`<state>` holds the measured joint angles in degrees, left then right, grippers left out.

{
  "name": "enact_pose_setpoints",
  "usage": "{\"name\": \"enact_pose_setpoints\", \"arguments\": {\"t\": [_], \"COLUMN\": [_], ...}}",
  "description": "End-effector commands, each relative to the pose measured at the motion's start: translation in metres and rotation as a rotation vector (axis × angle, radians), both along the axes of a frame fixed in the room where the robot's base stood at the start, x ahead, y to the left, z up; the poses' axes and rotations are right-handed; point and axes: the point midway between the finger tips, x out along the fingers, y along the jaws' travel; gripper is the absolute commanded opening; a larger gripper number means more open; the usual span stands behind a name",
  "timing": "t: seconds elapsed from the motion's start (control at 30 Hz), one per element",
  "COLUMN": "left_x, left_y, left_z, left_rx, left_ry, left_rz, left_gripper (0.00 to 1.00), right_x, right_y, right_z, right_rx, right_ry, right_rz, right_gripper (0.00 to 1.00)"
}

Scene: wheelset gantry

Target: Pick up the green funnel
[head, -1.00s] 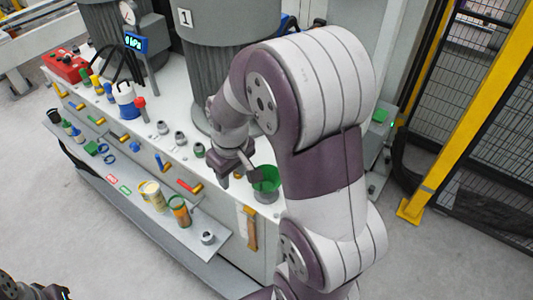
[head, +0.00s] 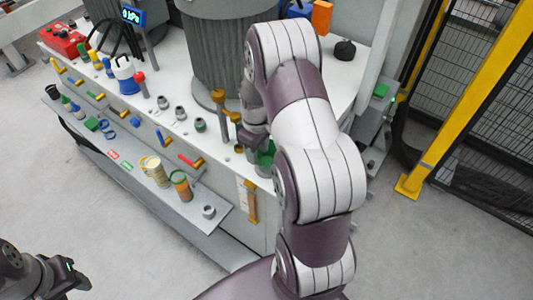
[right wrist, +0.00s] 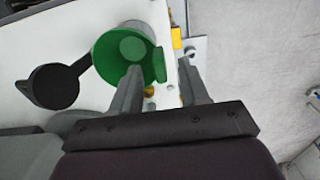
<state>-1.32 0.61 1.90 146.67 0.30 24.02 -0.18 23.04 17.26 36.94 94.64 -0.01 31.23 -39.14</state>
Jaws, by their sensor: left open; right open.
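The green funnel (head: 266,153) is near the front right part of the white bench, mostly hidden behind my right wrist in the head view. In the right wrist view the green funnel (right wrist: 108,52) shows its round mouth and a small green tab on its rim. My right gripper (right wrist: 160,67) is open there. One finger overlaps the funnel's mouth and the other is beyond the rim, with the tab between them in the picture. I cannot tell whether they touch it. My left gripper (head: 78,284) is open at the bottom left, far from the funnel.
A black round piece with an arm (right wrist: 52,87) is beside the funnel. A large grey cylinder (head: 213,55) stands behind, and brown-yellow posts (head: 222,112) stand left of my right wrist. Several fittings line the bench.

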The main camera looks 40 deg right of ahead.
Motion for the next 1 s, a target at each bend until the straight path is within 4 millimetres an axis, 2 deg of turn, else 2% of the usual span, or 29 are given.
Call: {"name": "enact_pose_setpoints", "arguments": {"t": [0.1, 0.27, 0.3, 0.43, 0.8, 0.87, 1.0], "left_x": [0.0, 0.0, 0.0, 0.0, 0.0, 0.0, 0.0], "left_y": [0.0, 0.0, 0.0, 0.0, 0.0, 0.0, 0.0], "left_z": [0.001, 0.001, 0.001, 0.001, 0.0, -0.001, -0.005], "left_rx": [0.0, 0.0, 0.0, 0.0, 0.0, 0.0, 0.0], "left_ry": [0.0, 0.001, 0.001, 0.0, 0.001, 0.0, 0.0], "left_rz": [0.0, 0.0, 0.0, 0.0, 0.0, 0.0, 0.0], "left_gripper": [0.43, 0.43, 0.43, 0.43, 0.43, 0.43, 0.43], "right_x": [0.0, 0.0, 0.0, 0.0, 0.0, 0.001, 0.001], "right_y": [0.0, 0.0, 0.0, 0.0, 0.0, 0.0, 0.0], "right_z": [-0.01, -0.011, -0.011, -0.011, -0.009, -0.005, 0.015], "right_rx": [0.0, -0.001, -0.001, -0.001, -0.001, -0.001, -0.002], "right_ry": [0.0, -0.001, -0.001, -0.001, -0.002, -0.003, -0.006], "right_rz": [0.0, 0.0, 0.0, 0.0, 0.0, 0.0, 0.0], "right_gripper": [0.45, 0.45, 0.41, 0.0, 0.0, 0.0, 0.0]}}
